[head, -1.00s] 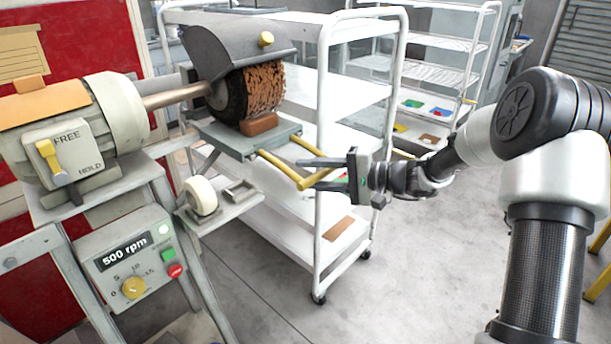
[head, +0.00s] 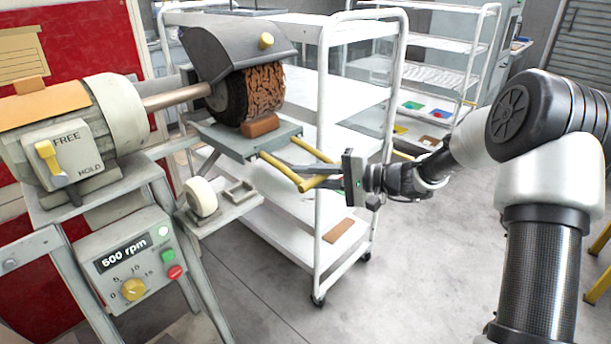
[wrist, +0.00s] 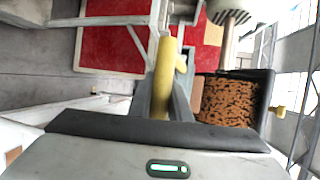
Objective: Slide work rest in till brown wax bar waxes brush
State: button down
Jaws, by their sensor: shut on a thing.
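The work rest is a grey plate (head: 225,138) under the brush, with a yellow handle (head: 280,166) reaching toward me. The brown wax bar (head: 260,125) lies on the plate, right at the underside of the brown-patterned brush (head: 264,90). In the head view they look touching; a small gap cannot be ruled out. My gripper (head: 318,178) is shut on the handle's near end. In the wrist view the yellow handle (wrist: 165,75) runs between the fingers, and the brush (wrist: 230,103) is to the right. The plate is partly hidden there.
A grey hood (head: 235,48) covers the brush top. The motor (head: 120,110) and a control box (head: 130,260) with a dial stand at left. A white roller (head: 201,197) sits on a lower shelf.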

jog(key=s+d+b, duration=0.1)
jog(key=s+d, duration=1)
jog(key=d, duration=0.4)
jog(key=shift+s, duration=0.4)
jog(key=c, duration=1.6)
grip_release()
jog(key=shift+c, duration=0.2)
jog(key=p+v, duration=0.1)
jog(key=v, duration=1.6)
jog(key=shift+d+p, duration=0.3)
jog(key=shift+r, duration=0.1)
